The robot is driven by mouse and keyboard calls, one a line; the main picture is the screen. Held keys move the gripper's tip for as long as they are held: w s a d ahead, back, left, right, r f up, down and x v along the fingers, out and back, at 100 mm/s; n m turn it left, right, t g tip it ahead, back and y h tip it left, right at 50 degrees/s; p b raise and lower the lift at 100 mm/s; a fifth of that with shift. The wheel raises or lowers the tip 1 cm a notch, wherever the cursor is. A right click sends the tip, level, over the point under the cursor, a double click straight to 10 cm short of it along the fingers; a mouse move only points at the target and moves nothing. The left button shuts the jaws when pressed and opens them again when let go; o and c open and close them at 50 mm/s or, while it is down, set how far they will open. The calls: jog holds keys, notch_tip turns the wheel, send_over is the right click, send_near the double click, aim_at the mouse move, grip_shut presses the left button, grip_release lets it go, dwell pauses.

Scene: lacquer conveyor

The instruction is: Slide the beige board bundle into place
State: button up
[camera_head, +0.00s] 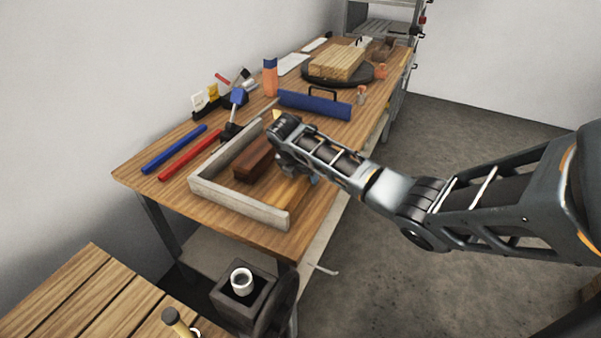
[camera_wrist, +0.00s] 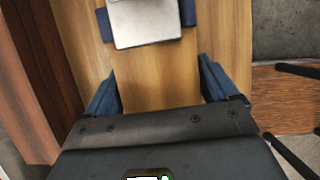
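In the wrist view, a beige wooden board surface (camera_wrist: 155,80) runs lengthwise between my fingers, with a blue band and a silver-grey plate (camera_wrist: 145,22) across it. I take it for the beige board bundle. My gripper (camera_wrist: 160,85) has its two blue fingers wide apart, one on each side of it. I cannot tell whether they touch it. My wrist hides most of the bundle there.
Red (camera_head: 190,154) and blue (camera_head: 174,149) bars lie left of the frame. A blue toolbox (camera_head: 314,105) stands behind my gripper. Farther back, a pale wooden block (camera_head: 338,62) sits on a black round stand (camera_head: 362,77). Open floor (camera_head: 450,130) lies to the right.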

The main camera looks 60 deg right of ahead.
jog(key=shift+o, duration=1)
jog(key=shift+f, duration=0.1)
jog(key=v, duration=0.7)
jog(key=shift+a+r, duration=0.15)
jog(key=shift+r, duration=0.35)
jog(key=shift+s, duration=0.1)
